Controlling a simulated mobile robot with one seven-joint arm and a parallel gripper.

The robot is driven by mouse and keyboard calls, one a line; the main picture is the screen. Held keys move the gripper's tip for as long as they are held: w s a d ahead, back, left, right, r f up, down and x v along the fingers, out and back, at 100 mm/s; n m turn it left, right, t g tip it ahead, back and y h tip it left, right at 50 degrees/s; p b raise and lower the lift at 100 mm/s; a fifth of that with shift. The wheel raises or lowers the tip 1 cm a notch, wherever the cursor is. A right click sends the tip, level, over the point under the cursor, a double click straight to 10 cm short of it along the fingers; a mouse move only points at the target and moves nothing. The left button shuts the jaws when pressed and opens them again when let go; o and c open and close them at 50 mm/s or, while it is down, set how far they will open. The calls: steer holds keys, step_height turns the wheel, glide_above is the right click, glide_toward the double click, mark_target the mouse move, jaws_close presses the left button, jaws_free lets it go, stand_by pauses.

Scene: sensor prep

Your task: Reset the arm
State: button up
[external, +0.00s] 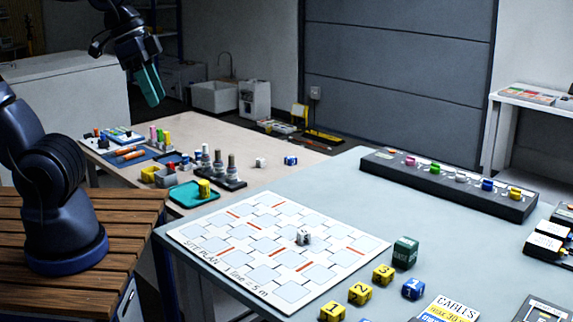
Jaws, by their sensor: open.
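My arm rises from its base on the slatted wooden platform (110,222) at the left. My gripper (152,88) hangs in the air at the upper left, over the far side of the wooden bench (235,143). Its teal fingers point down and a little right. It is open, and I see nothing held in it. The gap between the fingers is hard to make out at this angle. No object touches it.
The grey table (400,215) holds a site plan board (220,243), numbered yellow cubes (360,293) and a black rack (450,184). Air around the gripper is clear.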

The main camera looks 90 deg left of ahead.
steer(key=shift+s+r+m+t, duration=0.2)
steer(key=shift+s+m+t, duration=0.15)
steer(key=shift+s, duration=0.45)
